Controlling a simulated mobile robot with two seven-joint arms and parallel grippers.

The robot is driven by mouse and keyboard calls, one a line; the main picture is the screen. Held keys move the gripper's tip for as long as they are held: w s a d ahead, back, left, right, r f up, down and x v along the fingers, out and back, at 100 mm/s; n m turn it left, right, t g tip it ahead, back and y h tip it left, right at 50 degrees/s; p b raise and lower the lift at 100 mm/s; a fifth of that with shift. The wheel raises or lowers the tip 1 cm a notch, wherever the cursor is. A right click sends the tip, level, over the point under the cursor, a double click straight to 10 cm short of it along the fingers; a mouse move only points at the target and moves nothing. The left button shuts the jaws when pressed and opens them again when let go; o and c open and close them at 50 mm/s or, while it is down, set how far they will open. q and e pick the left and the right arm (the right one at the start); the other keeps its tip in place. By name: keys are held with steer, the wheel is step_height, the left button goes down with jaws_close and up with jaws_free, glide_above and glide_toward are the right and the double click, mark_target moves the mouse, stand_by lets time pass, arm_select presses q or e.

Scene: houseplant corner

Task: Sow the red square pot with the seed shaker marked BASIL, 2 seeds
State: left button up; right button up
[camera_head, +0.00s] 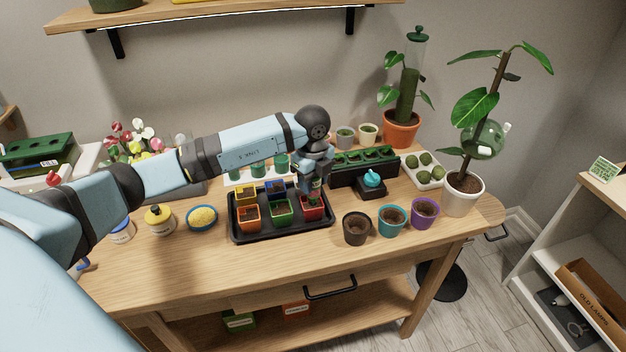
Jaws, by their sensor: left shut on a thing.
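The red square pot (322,212) stands at the right end of the front row in a black tray (285,235). My left gripper (315,180) is directly above this pot, shut on a small green seed shaker (316,189). The shaker is mostly hidden by the fingers, and its label cannot be read. Its lower end is at or just above the pot's opening; I cannot tell whether they touch. Whether seeds are in the pot cannot be made out. My right gripper is not in view.
An orange pot (249,220), a green pot (281,213), a yellow pot and a blue pot share the tray. Several green containers stand in a white rack behind. A dark planter (350,175) and a brown pot (356,229) are close right. The front table strip is clear.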

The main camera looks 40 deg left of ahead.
arm_select(q)
steer(key=shift+f, duration=0.45)
stand_by(1.0)
steer(key=shift+r, duration=0.1)
steer(key=shift+r+p, duration=1.7)
steer(key=shift+r, duration=0.9)
steer(key=shift+r+p, duration=0.55)
steer(key=shift+r, duration=0.35)
